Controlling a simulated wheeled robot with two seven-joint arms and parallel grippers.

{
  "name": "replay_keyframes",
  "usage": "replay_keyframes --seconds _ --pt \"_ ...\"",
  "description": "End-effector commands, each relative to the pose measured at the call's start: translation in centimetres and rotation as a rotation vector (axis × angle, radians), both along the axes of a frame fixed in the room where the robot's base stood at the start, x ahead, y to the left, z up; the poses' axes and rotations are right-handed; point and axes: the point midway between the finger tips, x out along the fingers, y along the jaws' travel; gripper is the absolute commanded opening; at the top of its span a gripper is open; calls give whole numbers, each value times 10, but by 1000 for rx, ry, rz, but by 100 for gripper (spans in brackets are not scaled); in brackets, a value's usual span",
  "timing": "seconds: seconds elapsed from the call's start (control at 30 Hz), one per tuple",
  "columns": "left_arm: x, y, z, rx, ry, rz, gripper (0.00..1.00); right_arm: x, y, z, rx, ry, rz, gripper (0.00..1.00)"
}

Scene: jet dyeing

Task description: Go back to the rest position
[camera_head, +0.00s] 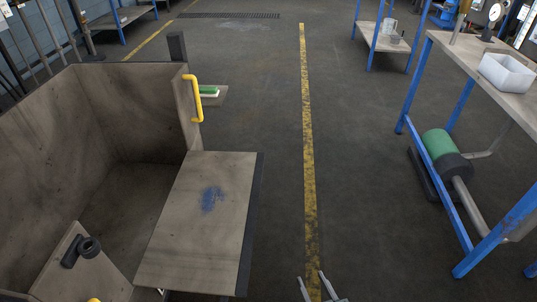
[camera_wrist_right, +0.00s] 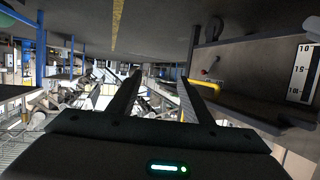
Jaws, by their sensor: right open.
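My right gripper (camera_head: 312,287) shows at the bottom of the head view, a little right of the middle, over the yellow floor line. Its two fingers are apart and nothing is between them. In the right wrist view the same gripper (camera_wrist_right: 160,85) has its fingers spread and empty, and the room appears upside down behind it. My left gripper is in neither view.
A large grey bin (camera_head: 125,110) with a yellow handle (camera_head: 197,98) and a flat panel (camera_head: 200,220) fills the left. A blue-legged table (camera_head: 470,55) holding a white tray (camera_head: 507,72) stands right. Floor around the yellow line (camera_head: 307,130) is clear.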

Motion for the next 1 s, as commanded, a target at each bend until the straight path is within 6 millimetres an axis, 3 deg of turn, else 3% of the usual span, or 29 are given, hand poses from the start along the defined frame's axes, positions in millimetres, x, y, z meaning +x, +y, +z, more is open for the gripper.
replay_keyframes --seconds 0.03,0.2,0.3,0.4,0.5,0.63,1.0 --pt "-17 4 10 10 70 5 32 -17 -6 -12 -22 97 -6 46" --pt "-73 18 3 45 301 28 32 -89 -28 -79 -91 404 -22 46" --pt "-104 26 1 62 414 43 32 -133 -40 -107 -123 555 -29 46" --pt "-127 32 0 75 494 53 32 -167 -49 -125 -145 662 -34 46" --pt "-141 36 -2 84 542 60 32 -188 -54 -135 -158 724 -38 46" --pt "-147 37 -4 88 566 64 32 -198 -57 -141 -164 754 -40 46" --pt "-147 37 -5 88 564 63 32 -198 -56 -142 -164 753 -40 46"
